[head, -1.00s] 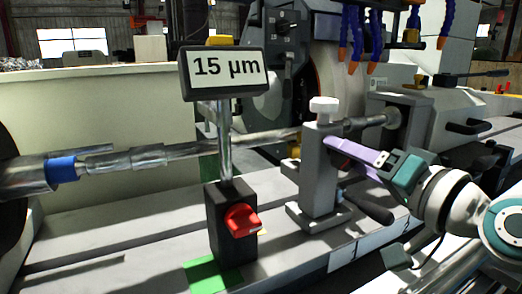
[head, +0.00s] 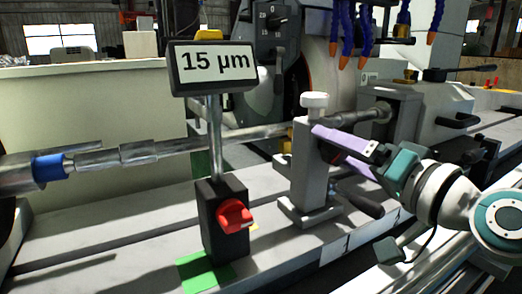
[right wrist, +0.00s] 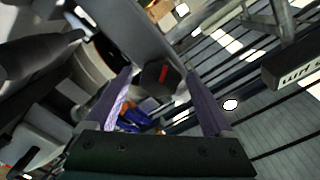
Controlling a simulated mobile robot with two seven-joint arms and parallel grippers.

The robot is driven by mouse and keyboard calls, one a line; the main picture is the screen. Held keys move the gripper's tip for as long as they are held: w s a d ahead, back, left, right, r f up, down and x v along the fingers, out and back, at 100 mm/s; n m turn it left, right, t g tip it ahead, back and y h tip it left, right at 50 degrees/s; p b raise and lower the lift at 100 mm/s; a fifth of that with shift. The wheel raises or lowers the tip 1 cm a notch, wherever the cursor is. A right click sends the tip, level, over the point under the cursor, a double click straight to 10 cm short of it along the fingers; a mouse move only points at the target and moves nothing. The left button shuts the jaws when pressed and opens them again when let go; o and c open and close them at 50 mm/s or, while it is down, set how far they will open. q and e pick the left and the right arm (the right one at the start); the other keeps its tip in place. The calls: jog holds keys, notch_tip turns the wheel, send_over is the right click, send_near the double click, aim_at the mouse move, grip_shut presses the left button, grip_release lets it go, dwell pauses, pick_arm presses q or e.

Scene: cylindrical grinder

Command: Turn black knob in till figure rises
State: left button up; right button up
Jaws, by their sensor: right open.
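The black knob (right wrist: 150,76) shows in the right wrist view as a dark, faceted end with a red mark, on a grey block. My right gripper (right wrist: 158,77) is open, with a purple finger on each side of the knob in that picture; contact cannot be told. The figure on the gauge display (head: 213,66) reads 15 µm. My left gripper is out of view.
The display stands on a post above a black base with a red knob (head: 235,216). A metal shaft (head: 150,155) runs behind it. A white knob (head: 314,100) tops the block, and a black handle (head: 366,201) sticks out low on its right.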

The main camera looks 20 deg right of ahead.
jog(key=s+b, duration=0.1)
jog(key=s, duration=0.8)
jog(key=shift+s+d, duration=0.25)
jog(key=shift+d, duration=0.15)
dwell(1.2)
dwell(0.7)
